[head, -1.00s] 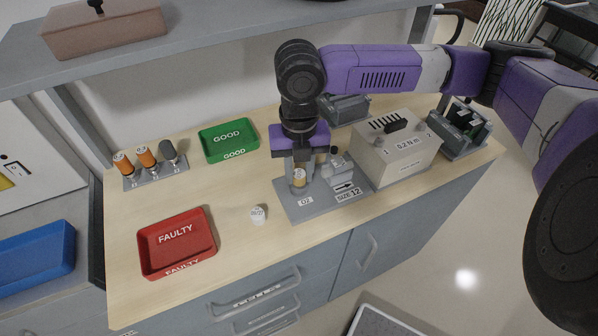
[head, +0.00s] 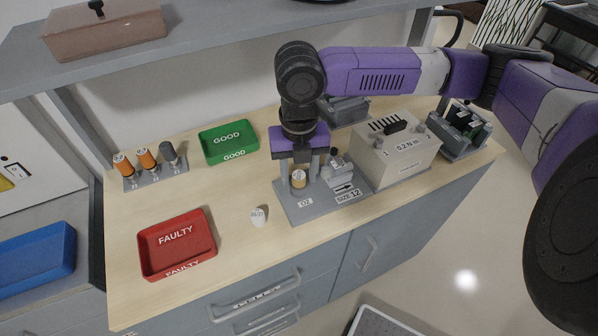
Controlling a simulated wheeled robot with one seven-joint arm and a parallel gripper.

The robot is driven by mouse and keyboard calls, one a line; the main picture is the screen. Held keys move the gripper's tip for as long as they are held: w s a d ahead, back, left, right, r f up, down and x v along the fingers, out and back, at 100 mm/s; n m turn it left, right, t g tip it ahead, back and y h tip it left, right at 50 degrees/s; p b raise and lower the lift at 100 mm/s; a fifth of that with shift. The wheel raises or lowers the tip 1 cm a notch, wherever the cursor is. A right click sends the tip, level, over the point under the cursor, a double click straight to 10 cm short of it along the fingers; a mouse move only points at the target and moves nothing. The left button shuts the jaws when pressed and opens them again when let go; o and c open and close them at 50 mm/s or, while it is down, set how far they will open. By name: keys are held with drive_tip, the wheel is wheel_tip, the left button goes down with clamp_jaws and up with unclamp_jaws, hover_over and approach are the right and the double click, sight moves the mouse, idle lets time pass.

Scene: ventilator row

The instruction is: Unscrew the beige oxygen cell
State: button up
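The beige oxygen cell (head: 298,179) stands upright on the grey fixture plate (head: 304,214) marked O2. My gripper (head: 299,172) points straight down over it, with a finger on each side of the cell. The near face and top of the cell show between the fingers. Whether the fingers touch its sides is too small to tell.
Right of the cell are a fitting (head: 338,168) and a torque box (head: 398,152) marked 0.2 N m. A white cap-like piece (head: 259,216) lies left of the plate. A red FAULTY tray (head: 147,262), a green GOOD tray (head: 207,146) and a rack (head: 157,179) with several cells stand further left.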

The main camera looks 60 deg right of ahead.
drive_tip(key=shift+r, duration=0.2)
drive_tip(key=shift+p, duration=0.3)
drive_tip(key=shift+m+p, duration=0.45)
drive_tip(key=shift+m, duration=0.65)
drive_tip(key=m+p, duration=0.2)
drive_tip(key=m, duration=0.4)
drive_tip(key=shift+m+p, duration=0.35)
drive_tip(key=shift+m, duration=0.15)
drive_tip(key=m+p, duration=0.2)
drive_tip(key=m, duration=0.2)
drive_tip(key=m+p, duration=0.2)
drive_tip(key=m, duration=0.3)
